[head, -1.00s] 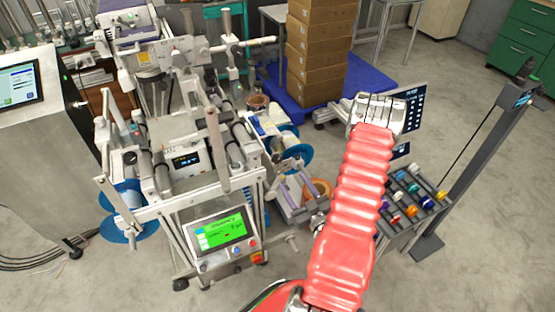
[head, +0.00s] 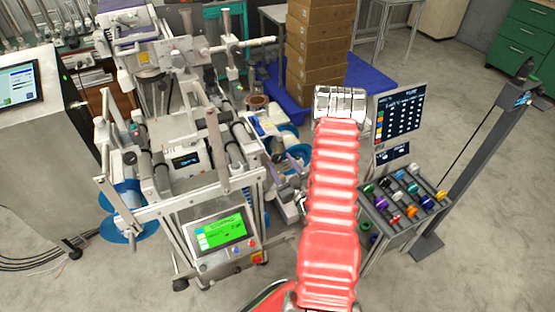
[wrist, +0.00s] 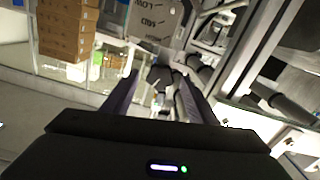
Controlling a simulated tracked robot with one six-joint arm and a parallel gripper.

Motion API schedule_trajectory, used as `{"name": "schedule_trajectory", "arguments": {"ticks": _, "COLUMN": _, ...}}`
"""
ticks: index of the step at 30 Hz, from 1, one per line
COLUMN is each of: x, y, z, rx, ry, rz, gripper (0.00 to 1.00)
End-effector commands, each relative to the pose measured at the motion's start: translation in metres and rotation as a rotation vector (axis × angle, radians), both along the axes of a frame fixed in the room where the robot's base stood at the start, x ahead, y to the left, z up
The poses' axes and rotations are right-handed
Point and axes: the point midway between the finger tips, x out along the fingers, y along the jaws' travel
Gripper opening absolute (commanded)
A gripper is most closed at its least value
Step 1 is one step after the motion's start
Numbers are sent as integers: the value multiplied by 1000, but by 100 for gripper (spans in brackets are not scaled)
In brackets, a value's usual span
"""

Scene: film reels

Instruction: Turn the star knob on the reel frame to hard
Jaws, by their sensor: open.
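The reel frame (head: 175,160), a large grey machine with rollers and blue reels, stands left of my arm in the head view. In the wrist view, my gripper (wrist: 158,76) is open, its two dark fingers spread apart. A small dark shape (wrist: 159,79) shows between and beyond the fingertips; it may be the star knob, but I cannot tell. A grey plate (wrist: 155,18) with inverted lettering, part of it reading "LOW", lies beyond it. In the head view, my red arm hides the fingers, and I cannot pick out the star knob.
Stacked cardboard boxes (head: 318,50) stand on a blue pallet (head: 372,80) behind my arm. A dark display (head: 398,117) and a rack of coloured spools (head: 407,195) stand close to its right. Rollers and bars (wrist: 268,100) crowd the wrist view's right side.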

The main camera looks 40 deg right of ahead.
Motion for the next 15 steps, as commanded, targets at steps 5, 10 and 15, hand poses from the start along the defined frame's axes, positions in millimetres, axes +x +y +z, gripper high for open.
{"name": "schedule_trajectory", "arguments": {"ticks": 5, "x": 22, "y": -6, "z": 0, "rx": -1, "ry": 0, "rz": 1, "gripper": 53}}
{"name": "schedule_trajectory", "arguments": {"ticks": 10, "x": 30, "y": -8, "z": 0, "rx": 1, "ry": 0, "rz": 0, "gripper": 53}}
{"name": "schedule_trajectory", "arguments": {"ticks": 15, "x": 30, "y": -9, "z": 0, "rx": 1, "ry": 0, "rz": 0, "gripper": 53}}
